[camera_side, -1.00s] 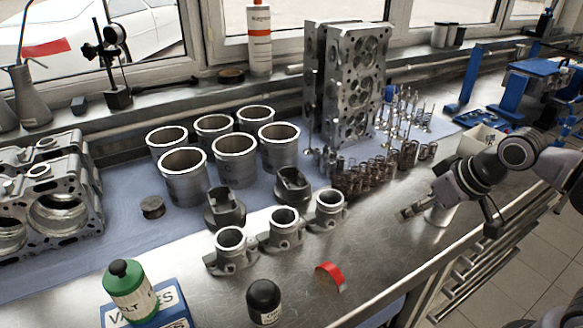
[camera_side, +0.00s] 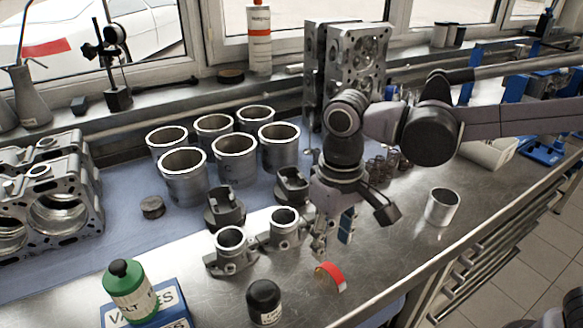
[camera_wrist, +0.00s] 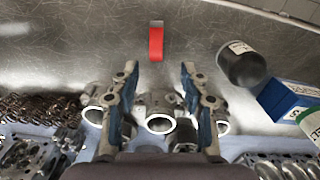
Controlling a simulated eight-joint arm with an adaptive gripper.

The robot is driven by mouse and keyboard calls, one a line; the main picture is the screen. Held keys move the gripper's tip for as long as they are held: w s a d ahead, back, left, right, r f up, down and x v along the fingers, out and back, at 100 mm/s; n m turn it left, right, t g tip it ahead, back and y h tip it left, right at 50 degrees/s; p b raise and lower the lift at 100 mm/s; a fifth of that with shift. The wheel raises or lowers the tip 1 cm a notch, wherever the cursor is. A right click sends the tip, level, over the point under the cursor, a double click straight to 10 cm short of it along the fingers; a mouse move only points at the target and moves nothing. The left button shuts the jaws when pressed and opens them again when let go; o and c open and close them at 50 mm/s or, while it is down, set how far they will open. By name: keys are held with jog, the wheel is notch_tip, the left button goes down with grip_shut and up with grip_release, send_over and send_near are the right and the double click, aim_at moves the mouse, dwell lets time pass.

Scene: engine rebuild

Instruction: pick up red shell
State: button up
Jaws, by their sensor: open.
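The red shell (camera_side: 330,278) is a small curved red piece with a pale edge. It lies on the bare metal bench near the front edge. In the wrist view the red shell (camera_wrist: 156,41) shows as a short red strip ahead of my fingertips, between their lines. My gripper (camera_side: 333,240) is open and empty, pointing down just behind the shell and apart from it. In the wrist view my gripper (camera_wrist: 158,70) has its two fingers spread wide, with ringed metal housings seen between and beside them.
Ringed housings (camera_side: 231,240) stand close left of my gripper. A black bottle (camera_side: 264,302) and a blue box (camera_side: 160,312) with a green bottle (camera_side: 131,290) are left of the shell. A metal cup (camera_side: 442,206) stands to the right. Bench around the shell is clear.

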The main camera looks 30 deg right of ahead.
aim_at(332, 268)
jog(key=shift+d+f, duration=0.15)
jog(key=shift+f, duration=2.1)
jog(key=shift+d+f, duration=0.15)
jog(key=shift+f, duration=2.05)
grip_shut()
